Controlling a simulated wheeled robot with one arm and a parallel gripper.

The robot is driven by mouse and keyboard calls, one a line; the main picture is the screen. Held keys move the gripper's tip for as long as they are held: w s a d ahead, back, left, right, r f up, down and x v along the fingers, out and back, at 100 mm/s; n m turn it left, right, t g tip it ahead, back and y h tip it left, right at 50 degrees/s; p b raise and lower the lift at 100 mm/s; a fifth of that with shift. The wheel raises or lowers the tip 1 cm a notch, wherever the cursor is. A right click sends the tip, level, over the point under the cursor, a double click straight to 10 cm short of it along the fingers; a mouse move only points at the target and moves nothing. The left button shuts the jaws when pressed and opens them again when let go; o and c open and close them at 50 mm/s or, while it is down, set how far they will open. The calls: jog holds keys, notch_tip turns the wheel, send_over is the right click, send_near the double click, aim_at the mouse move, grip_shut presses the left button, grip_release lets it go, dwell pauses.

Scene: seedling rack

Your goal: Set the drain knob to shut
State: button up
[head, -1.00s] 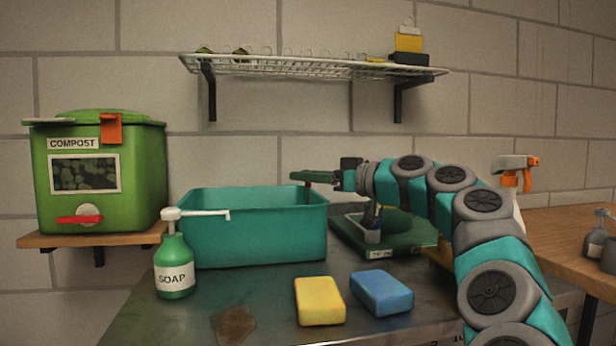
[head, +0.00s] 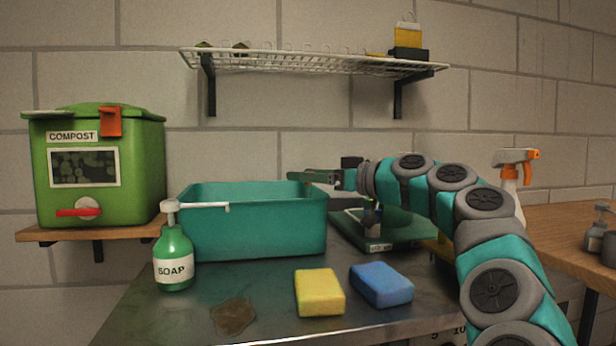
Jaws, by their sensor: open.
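A red knob (head: 78,212) with a round pale hub sits low on the front of the green compost bin (head: 148,170). Its red handle lies level and points left. No open or shut marks are readable beside it. My gripper (head: 300,177) is open and appears empty, pointing left over the right part of the teal tub (head: 255,240). In the picture it is well to the right of the knob and apart from it.
A soap bottle (head: 174,262) with a long spout stands before the tub. A yellow sponge (head: 320,292), a blue sponge (head: 381,285) and a brown puddle (head: 233,316) are on the metal counter. A wire shelf (head: 310,65) hangs above. A green scale-like device (head: 375,230) stands behind my arm.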

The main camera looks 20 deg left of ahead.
jog(key=b+v, duration=0.1)
jog(key=v, duration=0.6)
jog(key=shift+d, duration=0.3)
jog(key=shift+s, duration=0.1)
